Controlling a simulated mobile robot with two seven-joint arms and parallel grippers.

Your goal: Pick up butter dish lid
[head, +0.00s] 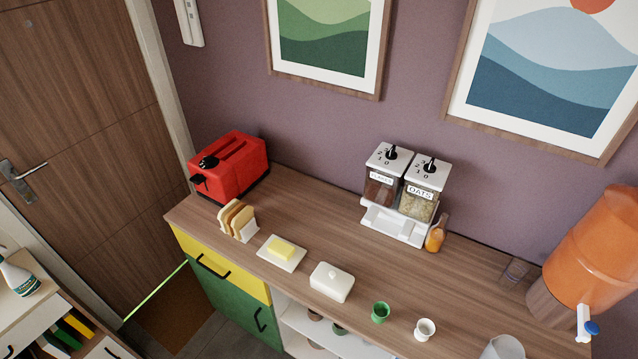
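The white butter dish lid (332,282) sits on the wooden counter, upright, with a small knob on top. To its left is the white butter dish base (291,263), with a yellow block of butter (282,249) uncovered on it. The lid and the base stand apart with a small gap of counter between them. Neither of my grippers shows in the head view.
A red toaster (229,167) and a rack of bread slices (237,219) stand at the counter's left. A cereal dispenser (404,197) and an orange bottle (436,234) stand behind the lid. A green cup (381,312) and a white cup (425,329) are to its right.

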